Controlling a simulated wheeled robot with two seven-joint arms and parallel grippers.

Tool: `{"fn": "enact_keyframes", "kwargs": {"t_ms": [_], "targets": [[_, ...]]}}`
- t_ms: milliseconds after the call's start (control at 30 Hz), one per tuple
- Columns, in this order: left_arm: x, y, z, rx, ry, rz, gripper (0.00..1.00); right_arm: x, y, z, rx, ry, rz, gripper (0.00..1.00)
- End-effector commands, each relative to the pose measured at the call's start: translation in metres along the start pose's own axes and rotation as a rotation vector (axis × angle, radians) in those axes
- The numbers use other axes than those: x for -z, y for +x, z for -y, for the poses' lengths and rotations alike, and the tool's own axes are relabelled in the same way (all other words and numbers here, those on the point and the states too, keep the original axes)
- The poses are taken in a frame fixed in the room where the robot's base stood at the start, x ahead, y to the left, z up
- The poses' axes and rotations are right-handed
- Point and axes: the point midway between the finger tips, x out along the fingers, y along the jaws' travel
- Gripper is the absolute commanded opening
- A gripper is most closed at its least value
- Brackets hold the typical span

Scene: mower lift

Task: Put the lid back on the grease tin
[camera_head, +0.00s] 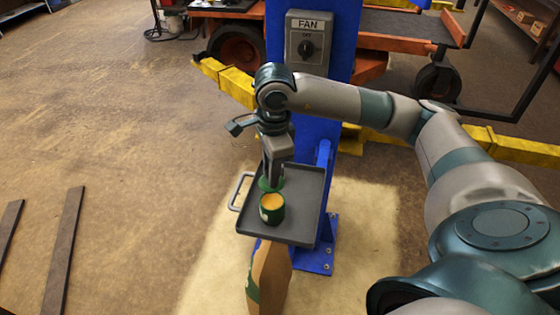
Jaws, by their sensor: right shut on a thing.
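The green grease tin (272,212) stands open and upright on the grey tray (306,188), with yellow-orange grease showing at its top. My right gripper (270,178) points down just behind the tin. It is shut on the green lid (264,185), which looks apart from the tin's rim. I cannot tell how high the lid is above the tray. The gripper hides part of the lid. My left gripper is not in view.
The tray has a raised rim and a side handle (238,190), and is next to a blue post (304,150) carrying a FAN switch box (308,38). A brown and green object (268,278) is below the tray. Yellow lift arms (228,80) and an orange mower are behind.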

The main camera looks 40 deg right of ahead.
Motion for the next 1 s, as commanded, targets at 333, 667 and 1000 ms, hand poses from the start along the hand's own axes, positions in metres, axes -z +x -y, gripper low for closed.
{"fn": "enact_keyframes", "kwargs": {"t_ms": [333,667,1000], "targets": [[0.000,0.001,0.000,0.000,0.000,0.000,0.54,0.000,0.001,0.000,0.000,0.000,0.000,0.00],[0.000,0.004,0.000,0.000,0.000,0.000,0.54,0.001,0.012,-0.001,-0.002,0.000,0.000,0.00],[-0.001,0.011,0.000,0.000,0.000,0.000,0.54,0.001,0.038,-0.004,-0.002,0.001,0.000,0.00]]}}
